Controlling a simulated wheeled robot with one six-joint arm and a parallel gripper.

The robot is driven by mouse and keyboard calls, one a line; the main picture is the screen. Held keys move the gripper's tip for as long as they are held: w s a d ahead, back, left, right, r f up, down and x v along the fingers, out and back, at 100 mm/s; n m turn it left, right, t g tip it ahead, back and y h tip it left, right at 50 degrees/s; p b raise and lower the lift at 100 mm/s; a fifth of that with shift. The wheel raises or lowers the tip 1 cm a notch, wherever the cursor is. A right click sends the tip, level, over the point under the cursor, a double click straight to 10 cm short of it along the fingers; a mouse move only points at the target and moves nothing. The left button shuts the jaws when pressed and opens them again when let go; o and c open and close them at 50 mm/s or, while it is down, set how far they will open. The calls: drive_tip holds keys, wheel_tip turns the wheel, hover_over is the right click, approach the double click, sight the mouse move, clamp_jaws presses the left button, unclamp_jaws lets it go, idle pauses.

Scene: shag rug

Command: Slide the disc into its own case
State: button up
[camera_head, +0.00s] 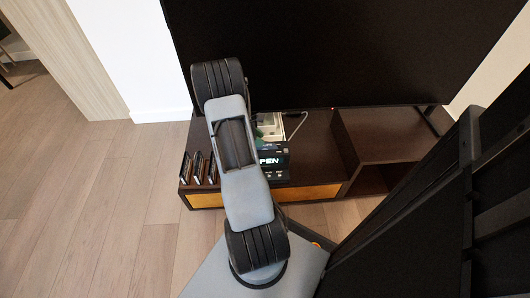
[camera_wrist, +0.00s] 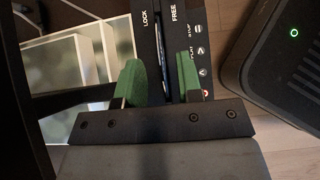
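My gripper (camera_wrist: 160,82) has two green fingertips, set apart with a gap between them. A thin dark strip with a pale edge (camera_wrist: 161,45) shows in that gap, apart from both fingertips; I cannot tell whether it is the disc on edge or part of the player. The black player (camera_head: 273,166) with large white lettering sits on the low stand, partly behind my arm. Its panel (camera_wrist: 190,20) shows LOCK, FREE and buttons beneath my gripper in the wrist view. Several slim upright cases (camera_head: 198,168) stand left of my arm. No disc is clearly recognisable.
The dark low stand (camera_head: 310,135) has open shelves at right. A large black screen (camera_head: 345,50) rises behind it. A pale-framed object with greenish panels (camera_wrist: 62,62) lies left of the player. A dark box with a green light (camera_wrist: 285,60) is at right. Wooden floor is clear at left.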

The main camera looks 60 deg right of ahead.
sight(268, 145)
drive_tip(key=b+x, duration=0.1)
drive_tip(key=x, duration=0.2)
drive_tip(key=shift+s+d+f+b, duration=0.2)
drive_tip(key=shift+f+b, duration=0.1)
drive_tip(key=shift+f, duration=0.05)
clamp_jaws()
